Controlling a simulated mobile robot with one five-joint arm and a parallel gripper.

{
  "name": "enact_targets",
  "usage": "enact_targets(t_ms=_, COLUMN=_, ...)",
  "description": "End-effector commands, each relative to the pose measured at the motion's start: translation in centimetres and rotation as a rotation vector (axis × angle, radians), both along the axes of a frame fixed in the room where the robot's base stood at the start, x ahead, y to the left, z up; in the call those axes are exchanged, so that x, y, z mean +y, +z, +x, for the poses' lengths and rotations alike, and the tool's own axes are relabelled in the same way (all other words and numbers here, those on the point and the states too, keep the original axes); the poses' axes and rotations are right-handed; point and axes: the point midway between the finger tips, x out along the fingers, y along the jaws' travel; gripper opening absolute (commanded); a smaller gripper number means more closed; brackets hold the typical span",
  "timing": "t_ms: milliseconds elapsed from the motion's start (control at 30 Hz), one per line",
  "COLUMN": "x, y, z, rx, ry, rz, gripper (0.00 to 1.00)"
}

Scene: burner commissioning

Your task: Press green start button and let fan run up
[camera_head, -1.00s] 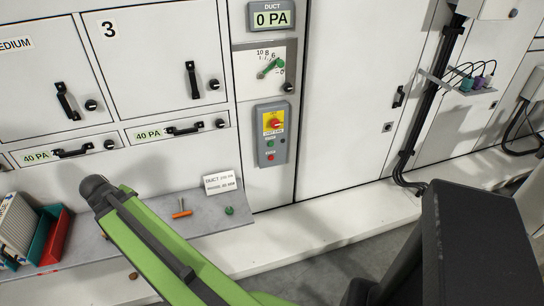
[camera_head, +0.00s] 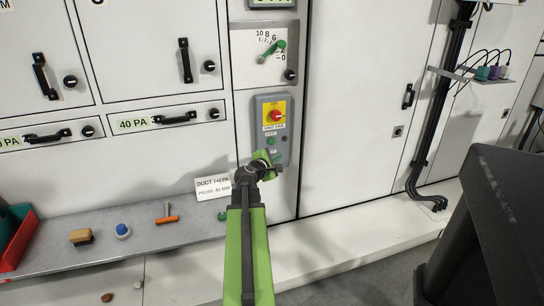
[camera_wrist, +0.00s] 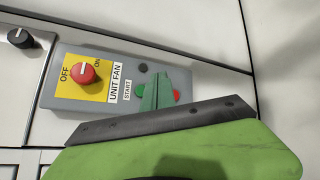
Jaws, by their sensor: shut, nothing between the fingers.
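The grey unit-fan control box (camera_head: 284,104) is on the white panel. It has a red rotary switch (camera_head: 275,116) on a yellow plate, which also shows in the wrist view (camera_wrist: 83,73). The green start button (camera_head: 271,141) is below the switch, just above my gripper (camera_head: 268,158) in the head view. My gripper is shut and empty. In the wrist view its green fingertips (camera_wrist: 156,92) lie in front of the start button, largely hiding it, beside the START label (camera_wrist: 127,90). A red button (camera_wrist: 177,95) shows just beyond the tips. I cannot tell whether the tips touch the start button.
A shelf (camera_head: 130,252) below holds a brush (camera_head: 81,237), an orange-handled tool (camera_head: 167,215) and a card (camera_head: 212,188). Dark cables (camera_head: 425,150) run down at right.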

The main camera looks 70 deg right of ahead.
Motion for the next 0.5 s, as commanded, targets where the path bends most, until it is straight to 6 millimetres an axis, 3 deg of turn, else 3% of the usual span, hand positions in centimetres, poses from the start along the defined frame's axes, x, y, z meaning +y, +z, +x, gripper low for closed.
enact_targets(t_ms=100, x=-0.67, y=-0.26, z=-1.14, rx=0.031, ry=0.001, rz=-0.014, gripper=0.00)
enact_targets(t_ms=500, x=-0.86, y=-0.07, z=-1.03, rx=0.031, ry=0.000, rz=-0.015, gripper=0.00)
